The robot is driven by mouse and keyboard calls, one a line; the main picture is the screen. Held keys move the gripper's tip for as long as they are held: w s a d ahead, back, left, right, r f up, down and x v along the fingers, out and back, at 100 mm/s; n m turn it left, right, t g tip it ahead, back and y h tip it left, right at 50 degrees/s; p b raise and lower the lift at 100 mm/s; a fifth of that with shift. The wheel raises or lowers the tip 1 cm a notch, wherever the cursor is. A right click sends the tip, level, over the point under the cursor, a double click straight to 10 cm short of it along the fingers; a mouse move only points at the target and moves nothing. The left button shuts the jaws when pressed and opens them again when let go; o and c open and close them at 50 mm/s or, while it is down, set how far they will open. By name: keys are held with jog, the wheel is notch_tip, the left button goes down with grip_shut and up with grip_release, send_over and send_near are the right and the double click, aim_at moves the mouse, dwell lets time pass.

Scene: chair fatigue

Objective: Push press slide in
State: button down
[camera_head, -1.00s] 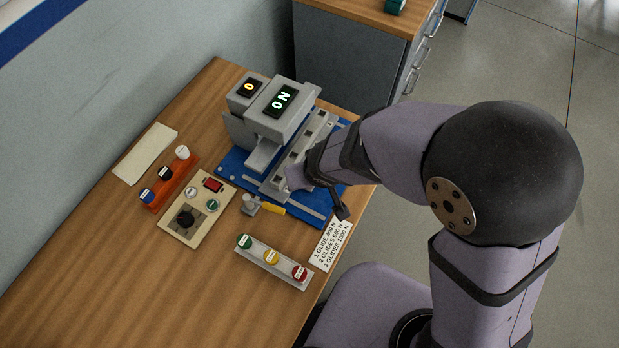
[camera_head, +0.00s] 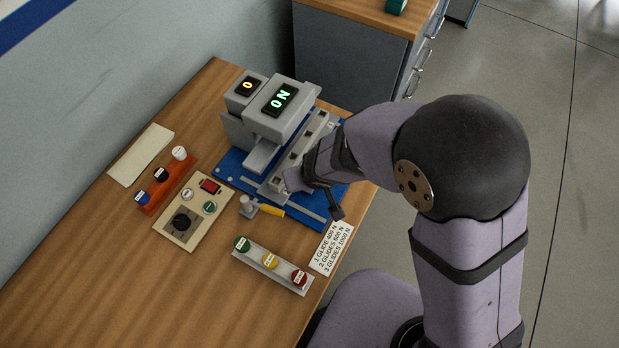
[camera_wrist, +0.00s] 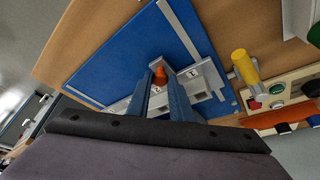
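The grey press (camera_head: 285,118) stands on a blue base plate (camera_head: 305,212), with a green "ON" on its display. Its grey slide (camera_head: 277,186) runs along the front of the press and has several square recesses. In the wrist view the slide (camera_wrist: 208,80) carries small white labels. An orange knob (camera_wrist: 161,75) shows at the slide, between my fingertips. My gripper (camera_head: 291,180) is low at the near end of the slide. In the wrist view the two fingers of my gripper (camera_wrist: 160,82) flank the knob. Whether they touch it cannot be told.
A label card (camera_head: 332,248) lies at the table edge.

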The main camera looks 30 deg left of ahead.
jog(key=shift+a+r+p, duration=0.1)
jog(key=shift+a+p, duration=0.7)
jog(key=shift+a, duration=1.65)
jog(key=c, duration=1.6)
grip_release()
jog(key=shift+o, duration=0.2)
jog(key=p+v, duration=0.1)
jog(key=v, duration=0.6)
jog(key=shift+r, duration=0.1)
